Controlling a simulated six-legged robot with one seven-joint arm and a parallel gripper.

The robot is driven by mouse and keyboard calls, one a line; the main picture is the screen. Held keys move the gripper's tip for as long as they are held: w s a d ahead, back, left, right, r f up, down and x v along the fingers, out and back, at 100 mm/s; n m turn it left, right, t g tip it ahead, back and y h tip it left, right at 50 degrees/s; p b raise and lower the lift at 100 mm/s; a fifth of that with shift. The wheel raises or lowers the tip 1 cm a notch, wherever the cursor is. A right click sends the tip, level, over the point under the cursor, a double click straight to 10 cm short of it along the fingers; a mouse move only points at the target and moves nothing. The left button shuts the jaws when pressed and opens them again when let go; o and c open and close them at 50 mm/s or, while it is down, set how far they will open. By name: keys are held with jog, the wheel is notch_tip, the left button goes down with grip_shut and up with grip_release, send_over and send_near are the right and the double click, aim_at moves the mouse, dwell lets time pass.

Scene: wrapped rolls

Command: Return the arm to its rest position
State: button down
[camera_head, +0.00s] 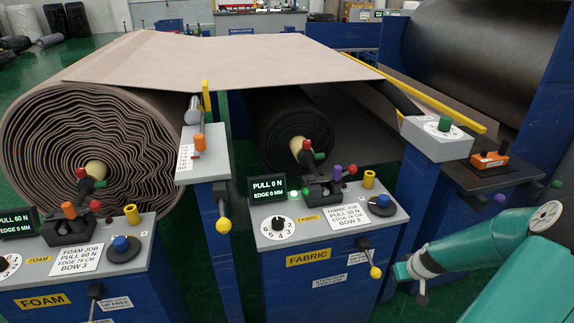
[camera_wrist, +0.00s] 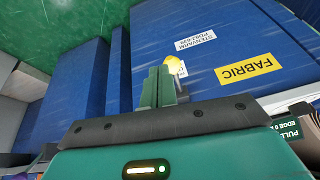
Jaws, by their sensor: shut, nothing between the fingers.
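My teal arm (camera_head: 470,248) comes in from the lower right in the head view, and its end lies low beside the right side of the FABRIC console (camera_head: 330,225). My gripper (camera_wrist: 162,72) shows in the wrist view with its two green fingers together and nothing between them. Past the fingertips is the blue front of the FABRIC console with its yellow FABRIC label (camera_wrist: 250,69) and a yellow knob (camera_wrist: 173,64), partly hidden by the fingers. I cannot tell from the frames whether the fingers touch the knob.
The FOAM console (camera_head: 75,275) stands at the left. A large wrinkled brown roll (camera_head: 60,140) and a dark roll (camera_head: 285,125) lie behind the consoles, under a beige sheet (camera_head: 240,60).

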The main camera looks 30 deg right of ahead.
jog(key=w+a+r+n+g+h, duration=0.1)
jog(key=w+a+r, duration=0.2)
jog(key=a+r, duration=0.75)
jog(key=w+a+r+n, duration=0.2)
jog(key=w+a+r, duration=0.2)
jog(key=a+r, duration=0.65)
jog(key=s+a+r+t+y, duration=0.1)
jog(key=s+a+r, duration=0.4)
jog(key=a, duration=0.4)
jog(key=s+a+r+t, duration=0.1)
jog(key=s+a+r, duration=0.4)
jog(key=a, duration=0.5)
jog(key=shift+s+a+r+n+y, duration=0.2)
jog(key=shift+s+r+n+y, duration=0.2)
jog(key=shift+r, duration=0.05)
